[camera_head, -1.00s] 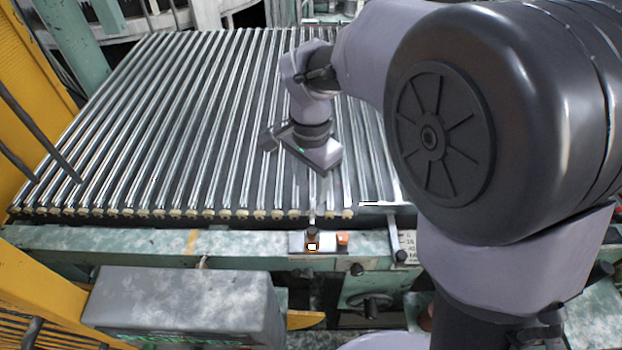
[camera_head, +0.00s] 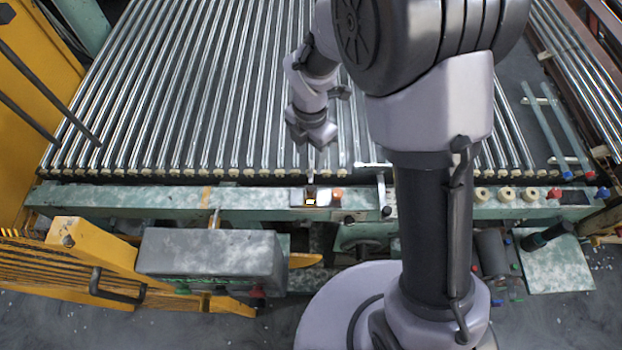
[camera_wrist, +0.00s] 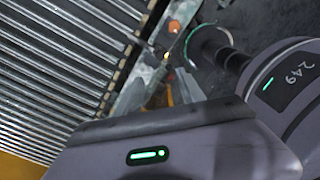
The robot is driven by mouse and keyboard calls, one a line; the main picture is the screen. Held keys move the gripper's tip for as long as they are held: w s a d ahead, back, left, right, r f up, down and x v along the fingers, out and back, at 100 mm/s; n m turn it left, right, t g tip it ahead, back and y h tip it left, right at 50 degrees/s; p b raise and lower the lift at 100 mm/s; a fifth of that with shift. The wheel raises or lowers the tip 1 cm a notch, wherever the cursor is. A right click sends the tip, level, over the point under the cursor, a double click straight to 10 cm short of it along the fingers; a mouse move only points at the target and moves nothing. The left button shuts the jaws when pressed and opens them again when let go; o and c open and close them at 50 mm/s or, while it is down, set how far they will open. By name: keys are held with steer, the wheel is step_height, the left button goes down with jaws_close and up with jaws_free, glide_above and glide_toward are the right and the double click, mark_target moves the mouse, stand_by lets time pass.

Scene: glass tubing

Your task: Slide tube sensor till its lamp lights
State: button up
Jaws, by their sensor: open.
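The tube sensor (camera_head: 311,197) is a small dark block with a bright yellow-white square. It sits on a pale metal plate on the green front rail, below the ends of the glass tubes (camera_head: 215,90). An orange lamp-like piece (camera_head: 338,193) is just to its right; whether it is lit is unclear. Both also show small in the wrist view, the bright square (camera_wrist: 166,56) and the orange piece (camera_wrist: 174,27). My gripper (camera_head: 313,138) is open above the tube ends, just behind the sensor and apart from it. Its fingertips are hard to make out.
A metal lever with a dark knob (camera_head: 386,210) stands on the rail right of the sensor. A grey box (camera_head: 210,253) and a yellow frame (camera_head: 95,262) are in front at the left. My column and base cover the centre right.

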mark_target(310, 188)
step_height(310, 188, down, 17)
steer(key=shift+f+b, duration=0.1)
steer(key=shift+b, duration=0.75)
jaws_close()
stand_by(0.7)
